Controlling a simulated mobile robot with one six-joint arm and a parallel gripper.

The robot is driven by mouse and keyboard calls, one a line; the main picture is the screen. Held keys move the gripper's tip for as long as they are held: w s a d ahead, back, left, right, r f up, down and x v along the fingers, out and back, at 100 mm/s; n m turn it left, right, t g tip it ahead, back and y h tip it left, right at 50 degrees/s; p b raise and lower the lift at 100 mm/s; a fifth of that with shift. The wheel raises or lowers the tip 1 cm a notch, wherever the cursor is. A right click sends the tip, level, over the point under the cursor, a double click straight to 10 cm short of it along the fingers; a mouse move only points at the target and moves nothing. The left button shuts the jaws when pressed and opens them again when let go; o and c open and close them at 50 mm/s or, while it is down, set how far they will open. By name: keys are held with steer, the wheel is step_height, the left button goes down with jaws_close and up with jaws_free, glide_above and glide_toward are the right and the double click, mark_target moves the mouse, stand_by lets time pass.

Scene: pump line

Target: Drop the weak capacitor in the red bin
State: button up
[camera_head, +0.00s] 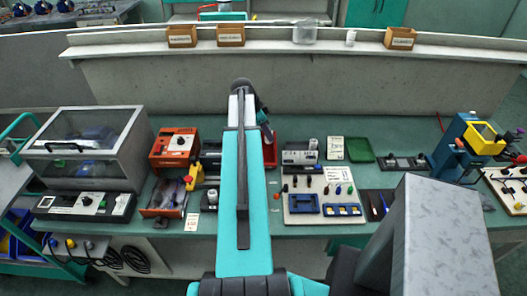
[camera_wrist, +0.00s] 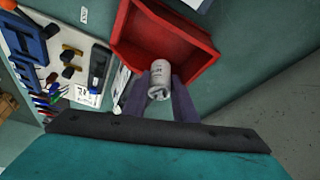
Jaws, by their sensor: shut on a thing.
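A small pale cylinder with dark printing, which looks like the capacitor (camera_wrist: 158,80), is held between the fingers of my gripper (camera_wrist: 160,92) in the wrist view. My gripper is shut on it. The red bin (camera_wrist: 195,38) is an open box just beyond the fingertips, and the capacitor shows against its near part. I cannot tell the height of the capacitor over the bin. In the head view my arm covers most of the bin, and only a bit of red (camera_head: 270,152) shows at its right. The fingers and capacitor are hidden there.
A white tool board (camera_wrist: 75,45) with tools lies left of the bin in the wrist view. In the head view, a clear-lidded chamber (camera_head: 85,145) and an orange instrument (camera_head: 174,147) stand left of my arm. A tray with blue holders (camera_head: 322,195) is on its right.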

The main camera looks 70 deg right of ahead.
steer(key=shift+f, duration=0.85)
steer(key=o, duration=1.1)
steer(key=shift+b+v, duration=2.1)
steer(key=shift+v, duration=4.75)
steer(key=shift+a, duration=0.1)
